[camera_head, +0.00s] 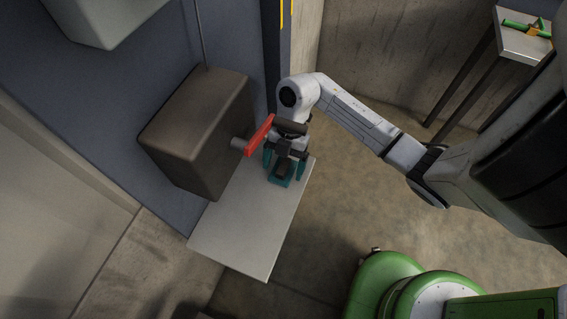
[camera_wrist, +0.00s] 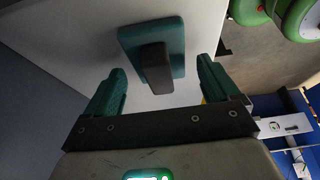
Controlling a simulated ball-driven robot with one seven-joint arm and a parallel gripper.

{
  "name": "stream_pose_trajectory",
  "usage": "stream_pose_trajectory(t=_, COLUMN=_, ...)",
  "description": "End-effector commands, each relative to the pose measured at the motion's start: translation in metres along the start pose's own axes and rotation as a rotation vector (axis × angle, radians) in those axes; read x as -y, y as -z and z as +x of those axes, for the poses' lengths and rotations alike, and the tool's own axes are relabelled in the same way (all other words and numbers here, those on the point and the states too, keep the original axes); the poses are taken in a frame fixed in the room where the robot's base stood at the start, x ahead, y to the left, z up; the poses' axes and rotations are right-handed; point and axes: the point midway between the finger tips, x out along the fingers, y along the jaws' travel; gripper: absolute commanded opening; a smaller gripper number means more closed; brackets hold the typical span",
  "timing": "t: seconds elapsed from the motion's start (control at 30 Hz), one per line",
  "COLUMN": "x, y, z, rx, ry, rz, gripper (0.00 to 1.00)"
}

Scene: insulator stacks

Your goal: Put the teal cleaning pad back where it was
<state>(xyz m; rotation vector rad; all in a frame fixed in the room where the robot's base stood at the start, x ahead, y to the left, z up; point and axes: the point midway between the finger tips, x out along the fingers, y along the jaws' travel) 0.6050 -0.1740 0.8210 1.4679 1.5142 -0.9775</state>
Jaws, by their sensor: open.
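The teal cleaning pad (camera_head: 279,182) lies on a pale shelf (camera_head: 240,225), near the shelf's right edge. In the wrist view the pad (camera_wrist: 133,38) is a teal block with a dark upright handle (camera_wrist: 156,68). My gripper (camera_head: 284,170) is over the pad, with its teal fingers apart. In the wrist view the open fingers of my gripper (camera_wrist: 162,85) are on either side of the handle's near end, with gaps to it. I cannot tell how far the handle reaches between them. The pad's underside is hidden.
A dark brown box (camera_head: 198,130) with a red lever (camera_head: 259,135) stands close to the left of my gripper. The shelf's front part is bare. A small table (camera_head: 524,45) with a green and orange item (camera_head: 524,27) stands at the upper right.

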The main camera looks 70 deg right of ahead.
Motion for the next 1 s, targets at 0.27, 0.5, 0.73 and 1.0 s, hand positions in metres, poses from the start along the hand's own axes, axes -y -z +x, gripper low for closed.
stream_pose_trajectory(t=0.27, x=0.0, y=0.0, z=-0.025, rx=0.005, ry=0.0, rz=-0.003, gripper=0.88)
stream_pose_trajectory(t=0.5, x=0.0, y=-0.001, z=-0.075, rx=0.005, ry=0.001, rz=-0.003, gripper=0.88)
stream_pose_trajectory(t=0.73, x=0.0, y=0.0, z=-0.11, rx=0.004, ry=0.0, rz=-0.003, gripper=0.88)
stream_pose_trajectory(t=1.0, x=0.0, y=0.001, z=-0.122, rx=0.001, ry=0.0, rz=-0.002, gripper=0.88)
